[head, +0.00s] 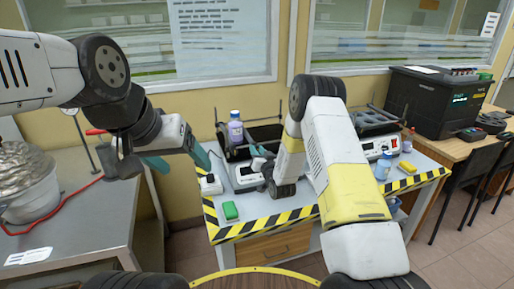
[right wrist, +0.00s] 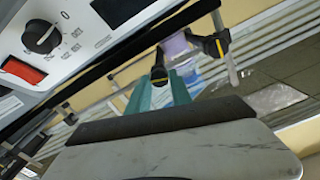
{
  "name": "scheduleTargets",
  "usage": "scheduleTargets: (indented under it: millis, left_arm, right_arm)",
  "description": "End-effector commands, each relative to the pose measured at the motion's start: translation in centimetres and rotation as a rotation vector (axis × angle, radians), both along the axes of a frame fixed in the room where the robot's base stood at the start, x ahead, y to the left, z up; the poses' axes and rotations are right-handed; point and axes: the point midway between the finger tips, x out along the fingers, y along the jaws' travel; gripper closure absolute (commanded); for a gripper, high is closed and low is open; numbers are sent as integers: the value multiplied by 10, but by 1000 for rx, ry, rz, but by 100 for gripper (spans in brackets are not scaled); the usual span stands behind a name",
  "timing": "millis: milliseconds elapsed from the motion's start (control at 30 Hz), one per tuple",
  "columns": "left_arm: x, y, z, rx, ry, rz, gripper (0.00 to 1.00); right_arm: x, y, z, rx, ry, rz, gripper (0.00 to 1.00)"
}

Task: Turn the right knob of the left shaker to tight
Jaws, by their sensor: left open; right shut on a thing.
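The left shaker (head: 247,174) stands on the white table in the head view, with a dark rack on top. In the right wrist view its white front panel (right wrist: 80,25) shows a black dial and a red switch. A black knob (right wrist: 158,74) on the rack's bar sits between the teal fingertips of my right gripper (right wrist: 159,88), which is shut on it. In the head view my right gripper (head: 261,160) is over the shaker's right side and partly covers it. My left gripper (head: 177,158) is open and empty, left of the table.
A purple-labelled bottle (head: 235,128) stands in the rack. The right shaker (head: 378,147) stands further right, partly behind my right arm. A green block (head: 230,210), a blue-white bottle (head: 383,166) and a yellow block (head: 407,167) are on the table. A metal bench (head: 85,225) is at left.

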Motion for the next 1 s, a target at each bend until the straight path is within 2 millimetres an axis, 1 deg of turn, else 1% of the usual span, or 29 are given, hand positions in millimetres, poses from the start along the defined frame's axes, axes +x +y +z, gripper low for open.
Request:
scheduleTargets:
  millis: [33, 1000]
  left_arm:
    - [0, 0, 0, 0, 0, 0, 26]
    - [0, 0, 0, 0, 0, 0, 26]
  right_arm:
    - [1, -2, 0, 42, 13, -3, 100]
    - [1, -4, -2, 913, 295, -3, 100]
